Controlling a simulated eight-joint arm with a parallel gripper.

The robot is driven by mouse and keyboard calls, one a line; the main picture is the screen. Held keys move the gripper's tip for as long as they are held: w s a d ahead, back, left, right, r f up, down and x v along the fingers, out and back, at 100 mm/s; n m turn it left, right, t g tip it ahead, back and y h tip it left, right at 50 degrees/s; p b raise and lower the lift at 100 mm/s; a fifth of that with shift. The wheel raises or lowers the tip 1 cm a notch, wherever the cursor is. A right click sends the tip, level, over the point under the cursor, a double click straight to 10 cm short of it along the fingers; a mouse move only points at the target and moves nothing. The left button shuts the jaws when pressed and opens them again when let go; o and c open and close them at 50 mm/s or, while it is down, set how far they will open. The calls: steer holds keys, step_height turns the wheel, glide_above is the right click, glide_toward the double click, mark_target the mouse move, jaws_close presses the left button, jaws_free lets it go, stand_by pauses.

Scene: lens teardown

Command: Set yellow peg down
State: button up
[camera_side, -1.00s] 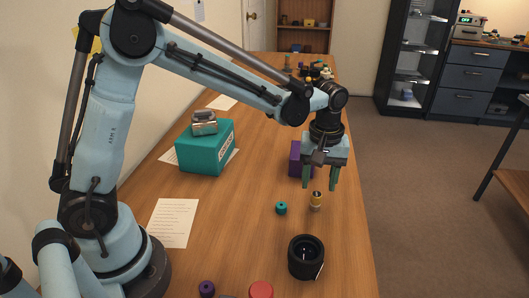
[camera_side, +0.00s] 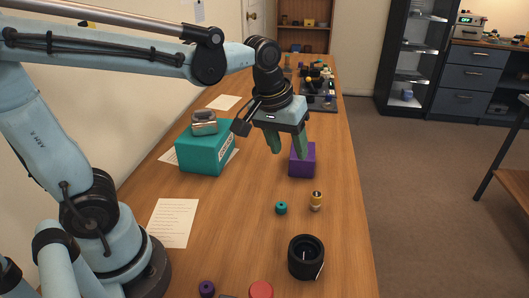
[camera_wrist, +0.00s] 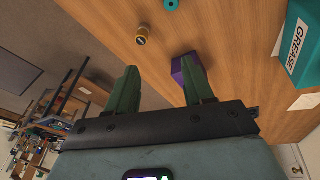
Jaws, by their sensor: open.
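The yellow peg (camera_side: 316,201) stands upright on the wooden table, between the teal ring and the table's right edge, with a dark top. It also shows in the wrist view (camera_wrist: 142,36), apart from my fingers. My gripper (camera_side: 288,152) is open and empty, raised above the table behind the peg and close to the purple block. Its two green fingers show in the wrist view (camera_wrist: 162,88) with nothing between them.
A purple block (camera_side: 303,161) stands beside my gripper. A teal grease box (camera_side: 206,150) with a metal part on top is left. A small teal ring (camera_side: 281,208) and black lens barrel (camera_side: 306,257) lie nearer. A dark tray (camera_side: 322,103) with parts is farther back.

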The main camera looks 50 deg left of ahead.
steer(key=s+a+f+m+t, duration=0.2)
steer(key=s+a+m+t, duration=0.1)
steer(key=s, duration=0.3)
steer(key=shift+s+m+t, duration=0.3)
steer(key=shift+m, duration=0.5)
stand_by(0.6)
